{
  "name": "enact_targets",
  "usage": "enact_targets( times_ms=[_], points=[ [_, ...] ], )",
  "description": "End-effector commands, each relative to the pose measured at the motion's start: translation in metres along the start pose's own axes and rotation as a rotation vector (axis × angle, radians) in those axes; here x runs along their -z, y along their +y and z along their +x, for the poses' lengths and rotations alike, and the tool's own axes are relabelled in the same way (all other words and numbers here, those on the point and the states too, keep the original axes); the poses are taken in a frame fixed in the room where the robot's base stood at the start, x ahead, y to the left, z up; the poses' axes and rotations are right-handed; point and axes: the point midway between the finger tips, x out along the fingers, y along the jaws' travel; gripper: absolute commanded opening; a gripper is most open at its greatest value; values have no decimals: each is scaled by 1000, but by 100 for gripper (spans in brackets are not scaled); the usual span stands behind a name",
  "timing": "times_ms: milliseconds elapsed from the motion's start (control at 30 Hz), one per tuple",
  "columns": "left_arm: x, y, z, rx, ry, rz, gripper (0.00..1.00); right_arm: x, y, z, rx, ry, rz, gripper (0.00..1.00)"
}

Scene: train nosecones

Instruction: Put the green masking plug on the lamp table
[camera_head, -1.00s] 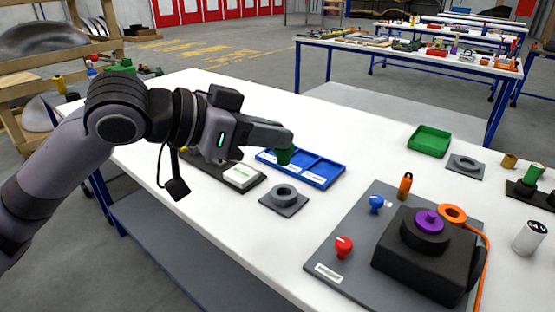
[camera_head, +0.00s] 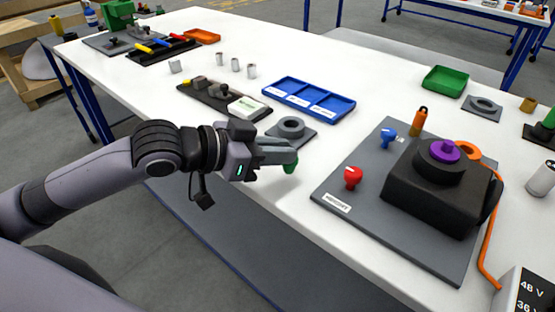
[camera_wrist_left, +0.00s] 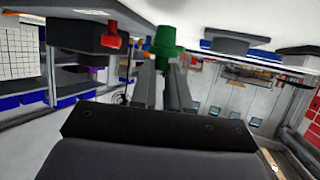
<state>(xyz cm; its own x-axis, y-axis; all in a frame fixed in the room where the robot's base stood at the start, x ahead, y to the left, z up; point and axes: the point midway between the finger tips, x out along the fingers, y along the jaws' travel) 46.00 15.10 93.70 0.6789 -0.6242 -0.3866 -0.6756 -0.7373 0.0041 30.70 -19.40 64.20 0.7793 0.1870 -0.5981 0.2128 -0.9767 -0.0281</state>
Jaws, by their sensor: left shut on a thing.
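The green masking plug (camera_head: 290,168) is between the fingertips of my left gripper (camera_head: 286,153), its lower end hanging below them. The gripper is shut on it, close to the table's front edge, just in front of the grey ring on a square plate (camera_head: 291,127). In the left wrist view the plug (camera_wrist_left: 166,40) stands at the tips of the left gripper (camera_wrist_left: 163,66). The white-topped table (camera_head: 330,175) lies under and beyond the gripper; I cannot tell whether it is the lamp table. My right gripper is not in view.
A blue compartment tray (camera_head: 309,99) lies behind the ring. To the right, a grey panel (camera_head: 335,187) carries red and blue knobs and a black block with a purple knob (camera_head: 445,150). A green tray (camera_head: 445,79) is farther back. The table's back middle is clear.

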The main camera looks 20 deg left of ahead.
Motion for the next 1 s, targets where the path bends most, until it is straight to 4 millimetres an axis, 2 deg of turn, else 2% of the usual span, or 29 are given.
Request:
enact_targets(
  times_ms=[33, 100, 467, 500, 567, 867, 1000],
  points=[
    [-11, 0, 4, 0, -3, -3, 0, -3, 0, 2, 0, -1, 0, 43],
    [-17, 1, 7, -1, -1, -1, 0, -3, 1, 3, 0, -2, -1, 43],
    [-20, 0, 8, -1, -1, 0, 0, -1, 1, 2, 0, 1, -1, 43],
    [-19, 0, 8, 0, 0, 1, 25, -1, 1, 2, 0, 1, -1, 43],
    [-19, 0, 8, 0, 0, 1, 41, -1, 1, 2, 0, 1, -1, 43],
    [-18, 0, 8, 0, 0, 1, 41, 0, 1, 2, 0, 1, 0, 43],
    [-17, -1, 1, 3, -2, 1, 41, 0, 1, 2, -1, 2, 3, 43]
  ],
)
